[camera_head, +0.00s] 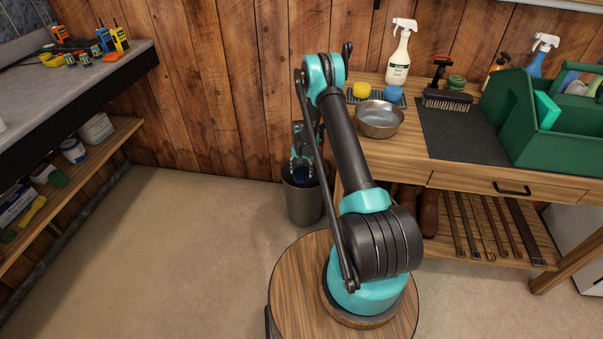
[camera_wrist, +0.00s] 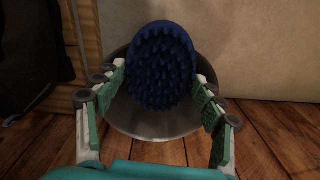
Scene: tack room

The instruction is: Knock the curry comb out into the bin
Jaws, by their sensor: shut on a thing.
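My gripper (camera_wrist: 162,112) is shut on the curry comb (camera_wrist: 163,62), a dark blue oval with rubber nubs, seen face-on in the wrist view. The comb is between the green finger pads. The bin (camera_wrist: 152,128) is a round grey vessel behind and below the comb in that view. In the head view the bin (camera_head: 303,205) stands on the floor left of the bench, and my gripper (camera_head: 303,170) points down at its mouth. The comb there is a small dark blue patch (camera_head: 301,177), mostly hidden by my gripper and arm.
The wooden bench (camera_head: 408,142) at right holds a metal bowl (camera_head: 379,119), a brush (camera_head: 447,99), a spray bottle (camera_head: 399,55) and a green tote (camera_head: 560,140). A counter (camera_head: 22,88) with shelves stands at left. The floor (camera_head: 190,240) between is clear.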

